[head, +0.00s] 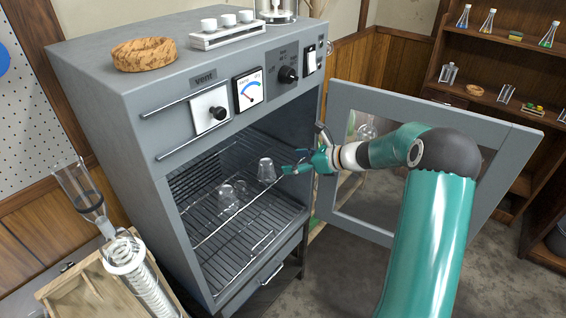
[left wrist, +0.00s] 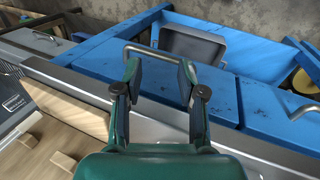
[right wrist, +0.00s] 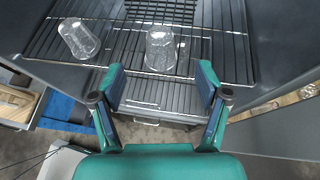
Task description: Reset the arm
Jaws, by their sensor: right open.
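My right arm reaches in from the right in the head view. Its gripper (head: 292,168) is at the mouth of the open grey oven (head: 130,130), beside the glass beakers on the wire rack. In the right wrist view its fingers (right wrist: 160,78) are spread with nothing held. An upturned beaker (right wrist: 160,48) stands just beyond them, and a second beaker (right wrist: 78,38) is farther left. My left gripper (left wrist: 160,80) shows only in the left wrist view. Its fingers are apart and empty, over a metal edge and blue surface.
The oven door (head: 492,190) stands open to the right, close beside my right arm. A cork ring (head: 145,54) and a white holder (head: 228,38) sit on the oven top. A glass coil condenser (head: 140,275) is at lower left. Shelves (head: 480,60) stand behind.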

